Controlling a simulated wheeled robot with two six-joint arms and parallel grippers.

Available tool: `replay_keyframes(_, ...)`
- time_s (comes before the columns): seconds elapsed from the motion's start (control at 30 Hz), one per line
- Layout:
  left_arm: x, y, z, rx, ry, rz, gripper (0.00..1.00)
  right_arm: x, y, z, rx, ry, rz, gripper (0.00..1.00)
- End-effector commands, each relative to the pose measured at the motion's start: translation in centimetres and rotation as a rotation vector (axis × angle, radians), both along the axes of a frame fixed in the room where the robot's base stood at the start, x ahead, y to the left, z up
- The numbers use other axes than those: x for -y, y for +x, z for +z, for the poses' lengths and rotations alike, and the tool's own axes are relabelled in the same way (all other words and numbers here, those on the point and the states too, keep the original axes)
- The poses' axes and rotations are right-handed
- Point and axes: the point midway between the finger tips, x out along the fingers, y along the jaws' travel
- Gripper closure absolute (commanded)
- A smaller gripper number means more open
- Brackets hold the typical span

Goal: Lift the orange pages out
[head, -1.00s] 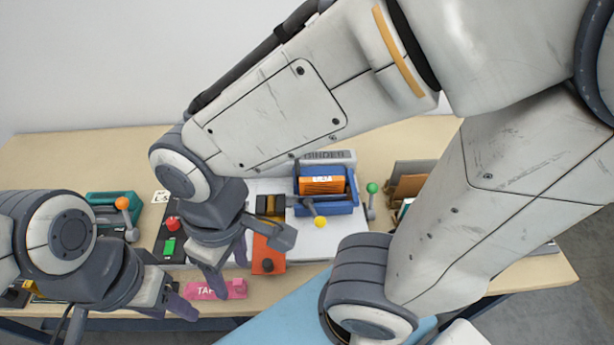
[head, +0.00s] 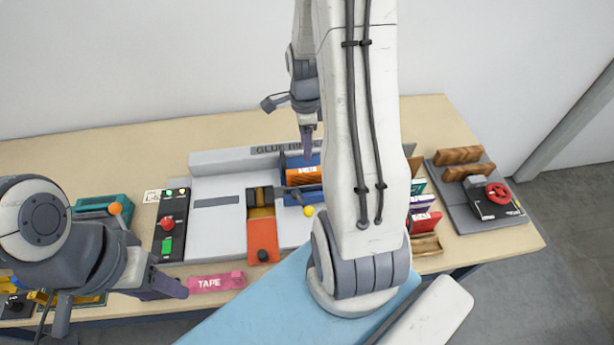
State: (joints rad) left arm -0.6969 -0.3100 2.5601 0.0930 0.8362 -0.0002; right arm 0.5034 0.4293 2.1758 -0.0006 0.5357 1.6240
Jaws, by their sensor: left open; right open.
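The orange pages (head: 301,177) sit in the blue clamp (head: 289,197) of the grey glue binder (head: 215,222). Only part of them shows, since my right arm covers their right side. My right gripper (head: 303,142) is over the back of the blue clamp, with one dark fingertip just behind and above the orange pages. It is open and holds nothing that I can see; whether it touches the pages I cannot tell. My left gripper (head: 160,287) is open and empty at the front left, beside the pink tape block (head: 217,282).
A yellow-knobbed lever (head: 308,211) is in front of the clamp. An orange slider (head: 262,241) and a panel with red and green buttons (head: 171,224) lie to the left. Coloured blocks (head: 423,222) in a rack and a red-wheeled press (head: 498,194) stand to the right.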

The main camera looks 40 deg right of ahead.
Motion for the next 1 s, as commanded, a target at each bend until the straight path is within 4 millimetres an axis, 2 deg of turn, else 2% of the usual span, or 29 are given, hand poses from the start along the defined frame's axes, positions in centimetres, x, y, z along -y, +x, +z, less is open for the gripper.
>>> replay_keyframes(0.2, 0.0, 0.0, 0.7, 0.0, 0.0, -0.001, 0.5, -0.1, -0.1, -3.1, -0.004, 0.003, 0.003, 0.43)
replay_keyframes(0.47, 0.0, 0.0, 1.7, 0.0, 0.0, -0.003, 0.5, 0.1, -0.3, -4.7, -0.005, 0.003, 0.004, 0.43)
replay_keyframes(0.7, 0.0, 0.0, 3.0, 0.0, 0.0, -0.005, 0.5, 0.4, -0.3, -7.7, -0.004, 0.003, 0.006, 0.43)
replay_keyframes(0.83, 0.0, 0.0, 3.2, 0.001, 0.0, -0.006, 0.5, 0.4, -0.3, -8.7, -0.002, 0.001, 0.006, 0.43)
replay_keyframes(1.0, 0.0, 0.0, 3.1, 0.001, 0.0, -0.006, 0.5, 0.4, -0.3, -8.9, 0.0, 0.0, 0.006, 0.43)
